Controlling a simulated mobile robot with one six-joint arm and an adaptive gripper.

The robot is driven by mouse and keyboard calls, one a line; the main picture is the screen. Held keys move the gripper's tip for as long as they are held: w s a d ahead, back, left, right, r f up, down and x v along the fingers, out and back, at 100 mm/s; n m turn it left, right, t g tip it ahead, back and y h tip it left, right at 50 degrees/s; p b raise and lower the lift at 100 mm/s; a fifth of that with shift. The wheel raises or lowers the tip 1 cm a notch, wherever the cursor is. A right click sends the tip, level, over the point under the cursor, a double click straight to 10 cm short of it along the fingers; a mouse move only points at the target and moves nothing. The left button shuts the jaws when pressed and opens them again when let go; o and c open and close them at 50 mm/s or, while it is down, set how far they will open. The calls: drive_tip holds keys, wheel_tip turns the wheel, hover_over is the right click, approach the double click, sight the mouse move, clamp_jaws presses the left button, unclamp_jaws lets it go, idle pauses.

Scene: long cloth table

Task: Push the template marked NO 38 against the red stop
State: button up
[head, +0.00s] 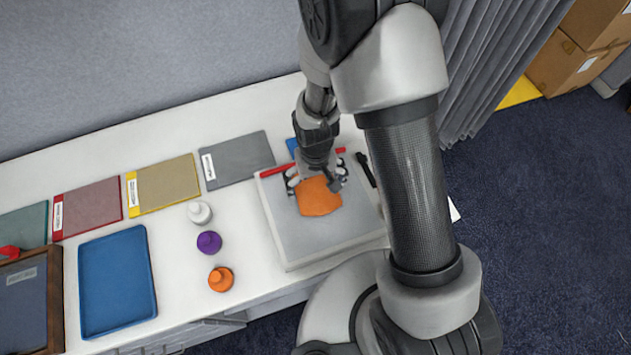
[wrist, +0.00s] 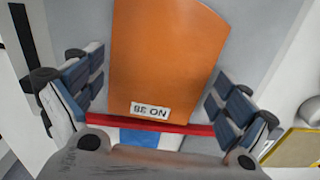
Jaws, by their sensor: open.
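The orange template (head: 320,199) lies flat on a raised grey-white board (head: 318,240). Its label reads NO 38, upside down in the wrist view (wrist: 150,110). The red stop (head: 275,170) runs along the board's far edge and crosses the lower part of the wrist view (wrist: 200,130). The template's labelled end looks very close to the stop; I cannot tell whether they touch. My gripper (head: 316,181) is open above that end, one finger on each side of the template. In the head view it hides part of the stop and template.
Grey (head: 236,158), yellow (head: 163,184) and red (head: 88,207) labelled panels line the table's back. White (head: 199,213), purple (head: 209,243) and orange (head: 221,279) knobbed pieces stand left of the board. A blue tray (head: 117,281) is farther left. A dark tool (head: 366,168) lies at the board's right.

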sight(316, 187)
drive_tip(key=shift+s, duration=0.1)
drive_tip(key=c, duration=0.8)
drive_tip(key=shift+s+d+f, duration=0.1)
drive_tip(key=shift+s, duration=0.1)
drive_tip(key=c, duration=0.6)
drive_tip(key=o, duration=1.3)
drive_tip(key=shift+w, duration=0.2)
drive_tip(key=shift+c, duration=0.2)
drive_tip(key=shift+r, duration=0.2)
wheel_tip(316, 187, up, 12)
drive_tip(key=shift+f, duration=0.15)
